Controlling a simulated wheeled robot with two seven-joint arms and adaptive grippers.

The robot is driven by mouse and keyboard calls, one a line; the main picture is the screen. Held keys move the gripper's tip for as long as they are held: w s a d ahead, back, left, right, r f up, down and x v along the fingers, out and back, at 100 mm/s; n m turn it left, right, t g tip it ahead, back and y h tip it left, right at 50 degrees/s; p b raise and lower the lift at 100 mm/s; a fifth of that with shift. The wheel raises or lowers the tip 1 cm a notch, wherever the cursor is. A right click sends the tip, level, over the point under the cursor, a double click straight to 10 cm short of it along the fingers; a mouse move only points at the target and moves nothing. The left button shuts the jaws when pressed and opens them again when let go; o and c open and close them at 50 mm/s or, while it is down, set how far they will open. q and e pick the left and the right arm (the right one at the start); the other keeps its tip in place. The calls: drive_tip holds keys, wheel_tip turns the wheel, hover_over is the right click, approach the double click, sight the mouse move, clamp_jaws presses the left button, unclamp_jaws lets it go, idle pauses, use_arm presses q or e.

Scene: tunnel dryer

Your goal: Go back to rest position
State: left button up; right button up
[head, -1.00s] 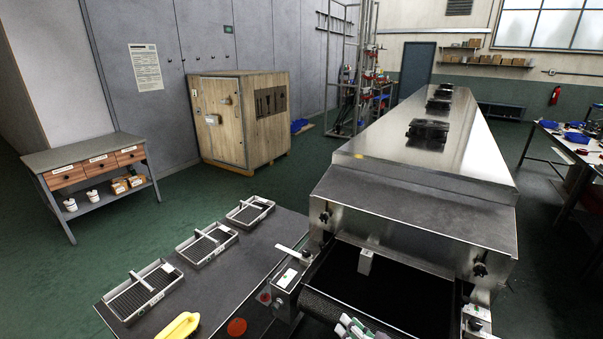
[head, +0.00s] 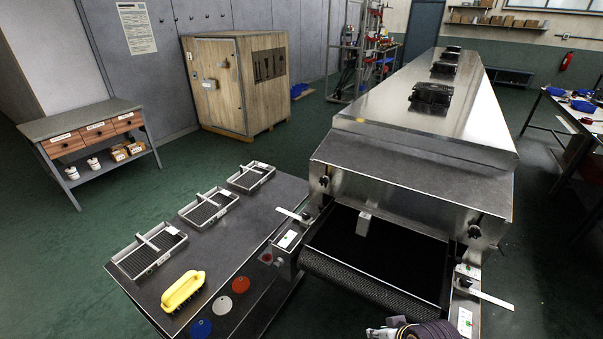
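A part of what looks like my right arm or hand shows at the bottom edge, right of centre, in front of the dryer's belt. It has a small pale metallic piece and a dark ribbed rounded piece. It is cut off by the frame, so I cannot make out fingertips or whether it holds anything. My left gripper is not in view. The steel tunnel dryer (head: 410,150) stands ahead with its black belt (head: 375,255) at the near end; no loose item shows on the bare belt.
Left of the dryer is a dark table (head: 225,255) with several trays, a yellow-handled brush (head: 182,289) and white, red and blue discs. A drawer bench (head: 85,125) and wooden crate (head: 235,85) stand behind. Green floor is free at left. Another table is at right.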

drive_tip(key=s+d+f+g+h, duration=0.1)
drive_tip(key=s+f, duration=0.2)
drive_tip(key=f, duration=1.3)
drive_tip(key=s+d+f+g, duration=0.1)
drive_tip(key=s+f, duration=0.1)
drive_tip(key=f, duration=1.4)
drive_tip(key=s+d+f+g, duration=0.1)
drive_tip(key=s+d+f, duration=0.1)
drive_tip(key=s+f, duration=0.8)
drive_tip(key=s+d+f, duration=0.2)
drive_tip(key=s+f, duration=0.8)
drive_tip(key=s, duration=0.2)
drive_tip(key=shift+s+d+f+n+g, duration=0.2)
drive_tip(key=shift+s+f+n+g, duration=0.1)
drive_tip(key=shift+g, duration=0.1)
idle(1.0)
